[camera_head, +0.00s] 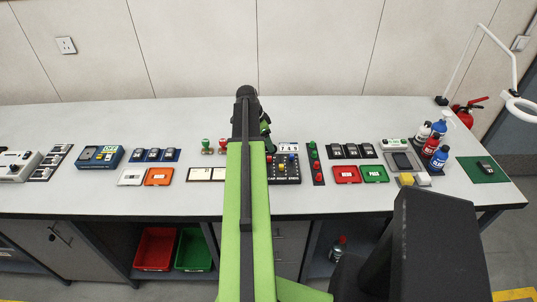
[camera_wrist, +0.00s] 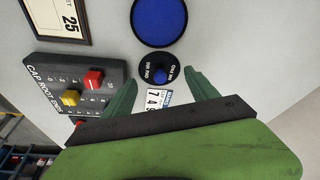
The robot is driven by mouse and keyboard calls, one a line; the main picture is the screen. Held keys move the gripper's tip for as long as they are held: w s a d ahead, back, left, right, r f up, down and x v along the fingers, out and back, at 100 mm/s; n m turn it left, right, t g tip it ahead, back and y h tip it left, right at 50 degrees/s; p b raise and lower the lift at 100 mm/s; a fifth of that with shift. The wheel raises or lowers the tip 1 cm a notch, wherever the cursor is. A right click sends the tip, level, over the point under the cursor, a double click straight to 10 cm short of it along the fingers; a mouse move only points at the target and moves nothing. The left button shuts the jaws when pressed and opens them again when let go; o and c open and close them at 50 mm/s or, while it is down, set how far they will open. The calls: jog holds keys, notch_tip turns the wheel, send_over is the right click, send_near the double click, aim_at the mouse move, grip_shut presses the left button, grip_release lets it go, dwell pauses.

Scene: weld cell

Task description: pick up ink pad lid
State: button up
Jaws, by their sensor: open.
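The ink pad lid (camera_wrist: 159,77) is a small black disc with a blue knob and white lettering, lying flat on the light bench in the wrist view. A larger round blue ink pad (camera_wrist: 159,22) with a dark rim lies just beyond it. My gripper (camera_wrist: 163,73) is open, its two green fingers on either side of the lid, with a gap to each. Nothing is held. I cannot tell how high the fingertips are above the bench. In the head view my arm hides the lid and the pad, and only part of my gripper (camera_head: 267,133) shows.
A black panel with red and yellow knobs (camera_wrist: 80,88) lies left of my fingers, near a framed "25" card (camera_wrist: 60,18). A number strip (camera_wrist: 157,97) lies between the fingers, nearer the palm. Green and red stamps (camera_head: 207,146) stand left of my arm. The bench's rear (camera_head: 180,112) is clear.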

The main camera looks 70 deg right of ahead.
jog(key=shift+b+x, duration=0.4)
jog(key=shift+x, duration=0.75)
jog(key=shift+a+r, duration=0.1)
jog(key=shift+r, duration=0.05)
jog(key=c, duration=1)
jog(key=shift+r, duration=0.1)
